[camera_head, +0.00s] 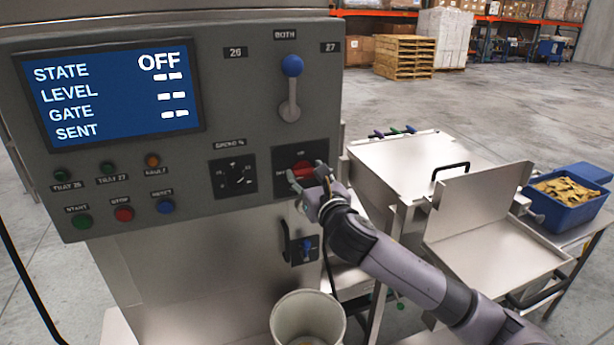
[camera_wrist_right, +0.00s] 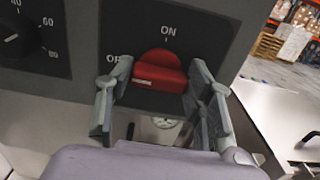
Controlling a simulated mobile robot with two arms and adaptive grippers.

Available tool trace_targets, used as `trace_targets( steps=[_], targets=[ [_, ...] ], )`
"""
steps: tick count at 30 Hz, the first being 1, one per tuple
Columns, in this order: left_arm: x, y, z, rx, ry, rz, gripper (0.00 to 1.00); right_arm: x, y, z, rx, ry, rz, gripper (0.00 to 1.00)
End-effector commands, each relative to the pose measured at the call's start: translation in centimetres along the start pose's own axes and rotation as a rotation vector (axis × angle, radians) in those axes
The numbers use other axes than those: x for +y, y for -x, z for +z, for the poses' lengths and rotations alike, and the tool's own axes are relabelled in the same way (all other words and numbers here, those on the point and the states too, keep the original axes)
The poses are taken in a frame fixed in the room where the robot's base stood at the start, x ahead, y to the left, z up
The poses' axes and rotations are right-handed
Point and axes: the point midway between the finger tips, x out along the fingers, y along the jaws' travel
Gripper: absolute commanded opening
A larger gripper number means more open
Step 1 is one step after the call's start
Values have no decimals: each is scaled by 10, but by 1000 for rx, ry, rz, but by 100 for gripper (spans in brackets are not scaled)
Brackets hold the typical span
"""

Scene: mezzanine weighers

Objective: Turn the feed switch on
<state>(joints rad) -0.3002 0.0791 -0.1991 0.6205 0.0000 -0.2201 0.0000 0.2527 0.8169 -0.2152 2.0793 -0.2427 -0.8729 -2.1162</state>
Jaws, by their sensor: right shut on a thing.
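The feed switch (camera_head: 303,168) is a red rotary knob on a dark plate at the lower right of the grey control panel. In the right wrist view the red knob (camera_wrist_right: 160,70) sits below the "ON" label, with "OFF" partly hidden at its left. My right gripper (camera_head: 307,180) is at the knob, its two fingers on either side of it and shut on it. The fingers also show in the right wrist view (camera_wrist_right: 161,90). The panel's screen (camera_head: 110,95) reads STATE OFF. My left gripper is not in view.
A speed dial (camera_head: 234,178) is just left of the switch. A lever with a blue ball (camera_head: 291,66) stands above it, and a small blue-handled switch (camera_head: 307,246) is below. A pale bucket (camera_head: 308,318) stands underneath. Steel trays (camera_head: 490,250) and a blue crate (camera_head: 567,214) are at the right.

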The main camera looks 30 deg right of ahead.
Motion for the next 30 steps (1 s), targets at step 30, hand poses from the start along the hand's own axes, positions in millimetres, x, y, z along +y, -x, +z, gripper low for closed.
trace_targets(
  steps=[30],
  targets=[
    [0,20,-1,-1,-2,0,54,-3,0,-1,1,-794,-1,20]
  ],
)
